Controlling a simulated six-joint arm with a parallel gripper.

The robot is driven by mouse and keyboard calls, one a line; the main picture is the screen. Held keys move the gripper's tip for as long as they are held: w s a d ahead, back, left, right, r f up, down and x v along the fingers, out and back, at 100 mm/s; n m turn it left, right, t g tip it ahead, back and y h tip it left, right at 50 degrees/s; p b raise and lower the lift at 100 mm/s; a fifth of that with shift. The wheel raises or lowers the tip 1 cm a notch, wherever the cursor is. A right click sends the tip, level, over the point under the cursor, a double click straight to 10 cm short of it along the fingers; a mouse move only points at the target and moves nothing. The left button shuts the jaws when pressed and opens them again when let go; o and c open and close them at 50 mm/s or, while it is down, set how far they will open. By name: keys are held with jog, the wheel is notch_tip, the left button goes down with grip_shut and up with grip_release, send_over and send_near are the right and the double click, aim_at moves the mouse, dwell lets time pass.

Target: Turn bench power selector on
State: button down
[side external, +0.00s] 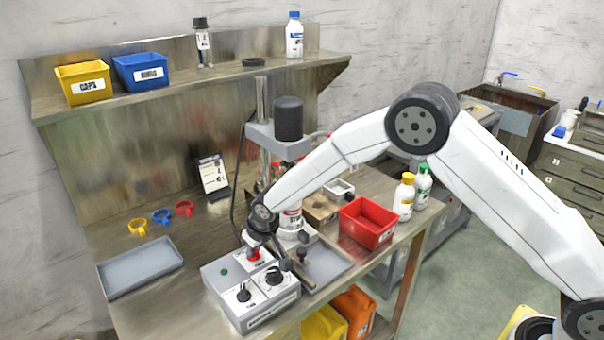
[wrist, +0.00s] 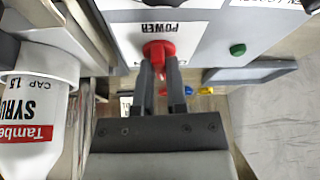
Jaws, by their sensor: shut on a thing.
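The bench power selector is a red knob (side external: 254,255) on the grey control box (side external: 222,290) at the front of the bench. In the wrist view the red knob (wrist: 158,48) sits by an upside-down POWER label (wrist: 158,29). My gripper (wrist: 161,64) is shut on the red knob, one dark finger on each side. In the side view my gripper (side external: 258,240) reaches down onto the box's back part. The fingers partly hide the knob, so its exact turn angle is hard to tell.
A green button (wrist: 237,49) is beside the knob. Black knobs (side external: 274,276) sit on the box's front. A white bottle labelled SYRUP (wrist: 30,110) stands close by. A grey tray (side external: 140,268), a red bin (side external: 367,222) and a drill-like stand (side external: 263,115) are around the box.

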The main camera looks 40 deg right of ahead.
jog(key=shift+a+m+h, duration=0.15)
jog(key=shift+m+h, duration=0.55)
jog(key=shift+m, duration=1.2)
jog(key=shift+a+m+g+h, duration=0.1)
jog(key=shift+m+g+h, duration=0.45)
jog(key=shift+m, duration=1.35)
jog(key=shift+f, duration=0.1)
jog(key=c, duration=0.7)
grip_release()
jog(key=shift+o, duration=0.2)
jog(key=shift+r, duration=0.25)
jog(key=v, duration=0.7)
jog(key=shift+s+a, duration=0.2)
jog(key=shift+s, duration=0.05)
jog(key=shift+r, duration=0.15)
